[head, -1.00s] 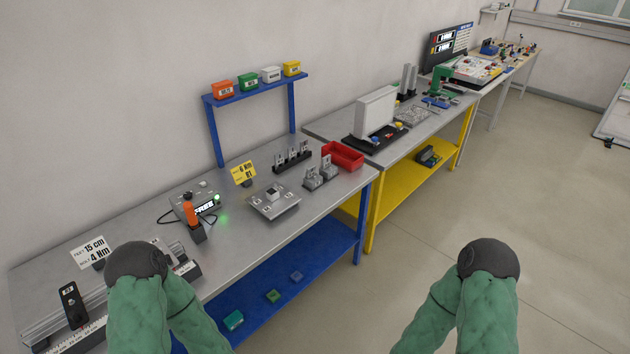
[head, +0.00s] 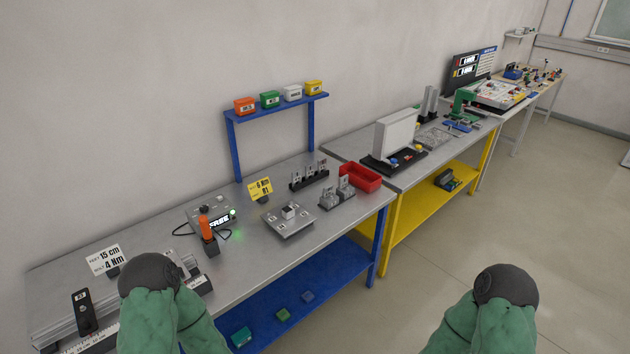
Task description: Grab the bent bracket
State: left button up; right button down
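Small grey metal brackets stand on a block (head: 338,195) near the right end of the blue-legged bench. More upright grey pieces stand in a black rack (head: 310,176) just behind it. At this size I cannot tell which piece, if any, is the bent bracket. My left arm shows at the lower left and my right arm at the lower right, each as a green sleeve with a dark rounded end. No gripper fingers show on either arm. Neither arm visibly touches the brackets.
A red bin (head: 360,178) stands beside the brackets. A grey fixture plate (head: 290,221), an orange-handled tool (head: 207,232) and a lit control box (head: 212,213) are on the bench. A blue shelf (head: 275,107) carries several small boxes. Open floor (head: 440,285) lies to the right.

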aim_at(327, 190)
jog(key=i+l+u, duration=0.1)
jog(key=l, duration=0.2)
jog(key=i+l+u, duration=0.25)
jog(key=l, duration=0.35)
jog(key=i+l+u, duration=0.1)
jog(key=i+l, duration=0.15)
jog(key=l, duration=0.1)
